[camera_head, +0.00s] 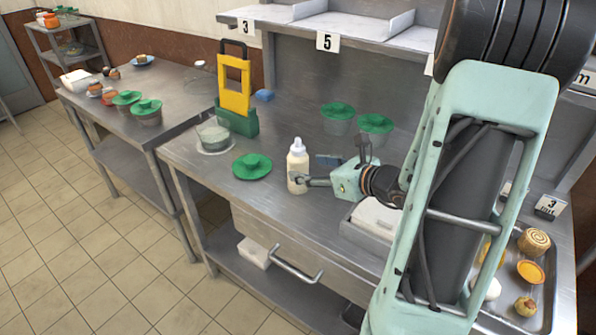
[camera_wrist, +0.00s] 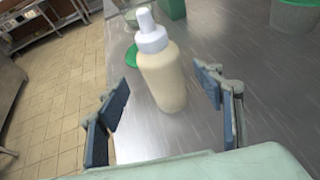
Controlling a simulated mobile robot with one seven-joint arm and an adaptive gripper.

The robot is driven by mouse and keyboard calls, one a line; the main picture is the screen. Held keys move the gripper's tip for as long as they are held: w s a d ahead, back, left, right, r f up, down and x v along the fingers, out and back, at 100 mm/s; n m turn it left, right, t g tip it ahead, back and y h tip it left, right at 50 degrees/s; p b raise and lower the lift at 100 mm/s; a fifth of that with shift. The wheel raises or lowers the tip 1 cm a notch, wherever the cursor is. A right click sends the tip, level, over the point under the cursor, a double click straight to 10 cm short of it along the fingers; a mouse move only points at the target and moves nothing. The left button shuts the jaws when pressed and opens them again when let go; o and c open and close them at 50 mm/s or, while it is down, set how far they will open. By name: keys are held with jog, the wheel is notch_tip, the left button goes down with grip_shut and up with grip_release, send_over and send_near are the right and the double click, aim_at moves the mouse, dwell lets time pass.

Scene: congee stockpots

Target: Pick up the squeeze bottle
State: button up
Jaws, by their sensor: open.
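The squeeze bottle (camera_head: 298,168) is cream-coloured with a white nozzle cap and stands upright on the metal counter. In the wrist view the bottle (camera_wrist: 163,78) is just ahead of my gripper, in the gap between the fingers. My gripper (camera_head: 313,181) comes in from the right at low height, close to the bottle. Its fingers (camera_wrist: 165,105) are spread apart in the wrist view, with clear space on both sides of the bottle. I cannot tell from the head view whether a finger touches it.
A green lid (camera_head: 252,167) lies left of the bottle, near a glass bowl (camera_head: 214,138). A yellow and green slicer (camera_head: 237,95) stands behind. Green-lidded containers (camera_head: 338,116) are at the back. A tray of food (camera_head: 527,280) is at right. The counter's front edge is near the bottle.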

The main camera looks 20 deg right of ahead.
aim_at(298, 164)
jog(key=shift+x, duration=2.8)
jog(key=shift+d+r, duration=0.1)
jog(key=c, duration=0.9)
